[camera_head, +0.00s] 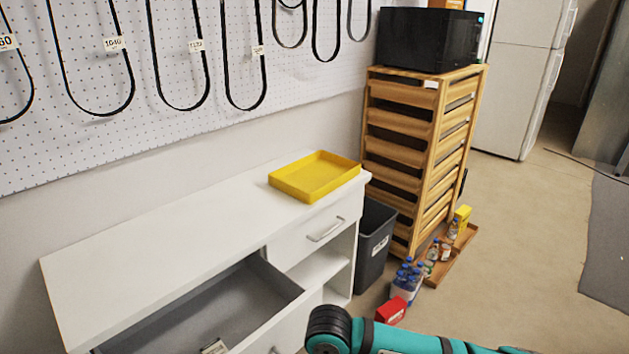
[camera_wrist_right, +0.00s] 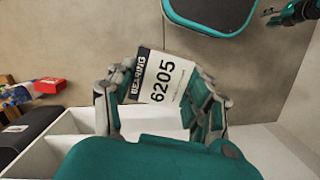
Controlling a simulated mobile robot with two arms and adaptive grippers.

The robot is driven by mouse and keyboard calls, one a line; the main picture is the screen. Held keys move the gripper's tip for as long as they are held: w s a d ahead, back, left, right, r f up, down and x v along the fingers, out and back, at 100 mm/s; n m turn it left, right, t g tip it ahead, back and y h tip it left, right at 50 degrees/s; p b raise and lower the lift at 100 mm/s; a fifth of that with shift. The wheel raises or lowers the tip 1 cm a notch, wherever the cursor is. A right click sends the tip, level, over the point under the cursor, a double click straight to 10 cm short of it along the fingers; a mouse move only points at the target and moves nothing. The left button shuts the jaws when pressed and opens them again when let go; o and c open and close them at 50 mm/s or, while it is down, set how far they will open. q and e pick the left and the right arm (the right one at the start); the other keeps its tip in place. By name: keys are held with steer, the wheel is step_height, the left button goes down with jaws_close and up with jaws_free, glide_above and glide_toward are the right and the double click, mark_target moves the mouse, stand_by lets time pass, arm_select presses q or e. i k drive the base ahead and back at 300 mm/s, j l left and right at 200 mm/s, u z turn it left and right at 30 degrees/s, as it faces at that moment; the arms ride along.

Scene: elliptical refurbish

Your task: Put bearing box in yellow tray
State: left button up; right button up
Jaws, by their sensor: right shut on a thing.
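The yellow tray (camera_head: 315,176) lies empty on the right end of the white cabinet top in the head view. In the right wrist view my right gripper (camera_wrist_right: 160,95) is shut on the bearing box (camera_wrist_right: 163,80), a white box with a dark band, marked BEARING 6205. The fingers press on its two sides. In the head view the right gripper is out of frame; only a teal arm link shows at the bottom. A teal and black part of my other arm (camera_wrist_right: 292,12) shows at the wrist view's top right corner; its jaws are unclear.
The white cabinet (camera_head: 130,240) has an open drawer (camera_head: 295,290). A small pale item (camera_head: 215,347) shows in it at the frame's bottom edge. A dark bin (camera_head: 373,245), wooden drawer tower (camera_head: 400,150), bottles (camera_head: 407,280) and red box (camera_head: 391,310) stand to the right. The cabinet top left of the tray is clear.

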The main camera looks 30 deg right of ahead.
mark_target(311, 181)
steer(key=i+l+u, duration=0.1)
steer(key=l, duration=0.3)
steer(key=i+l, duration=0.2)
steer(key=l, duration=0.15)
steer(key=i+l+u, duration=0.15)
steer(key=l, duration=0.25)
steer(key=i+l, duration=0.1)
steer(key=l, duration=0.3)
steer(key=i+l+u, duration=0.15)
steer(key=l, duration=0.7)
steer(key=i+u, duration=0.05)
